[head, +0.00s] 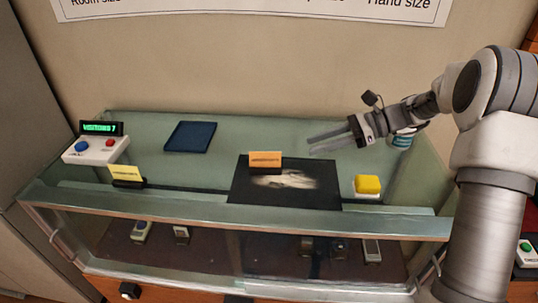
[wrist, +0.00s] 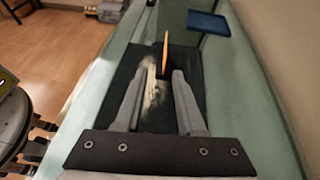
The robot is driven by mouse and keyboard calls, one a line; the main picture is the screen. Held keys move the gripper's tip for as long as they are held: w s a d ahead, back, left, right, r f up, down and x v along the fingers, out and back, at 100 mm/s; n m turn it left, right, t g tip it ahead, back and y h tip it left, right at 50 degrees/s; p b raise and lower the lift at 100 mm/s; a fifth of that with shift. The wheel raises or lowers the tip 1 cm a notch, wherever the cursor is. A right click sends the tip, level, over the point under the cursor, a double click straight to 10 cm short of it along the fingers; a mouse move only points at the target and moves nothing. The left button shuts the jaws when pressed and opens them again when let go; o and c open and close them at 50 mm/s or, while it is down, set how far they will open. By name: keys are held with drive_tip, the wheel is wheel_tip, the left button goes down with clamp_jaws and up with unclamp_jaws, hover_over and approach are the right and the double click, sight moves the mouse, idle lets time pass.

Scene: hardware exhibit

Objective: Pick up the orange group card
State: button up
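The orange card (head: 265,158) stands upright in a dark holder (head: 265,169) on a black mat (head: 310,193) on the glass case top. In the wrist view the orange card (wrist: 166,52) shows nearly edge-on, beyond the fingertips and between their lines. My gripper (head: 312,144) reaches in from the right above the case, its fingers pointing left toward the card. In the wrist view my gripper (wrist: 164,78) is open, with nothing between its fingers.
A yellow card (head: 124,173) stands in a holder at left, near a white button box (head: 95,150) with a green display. A dark blue tray (head: 190,137) lies at the back. A wall rises behind the case.

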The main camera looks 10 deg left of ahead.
sight(254, 166)
drive_tip(key=x, duration=0.5)
drive_tip(key=p+x, duration=0.1)
drive_tip(key=x, duration=0.5)
drive_tip(key=w+p+x, duration=0.1)
drive_tip(key=x, duration=0.5)
drive_tip(key=shift+a+r, duration=0.2)
drive_tip(key=shift+a, duration=0.15)
clamp_jaws()
idle(0.8)
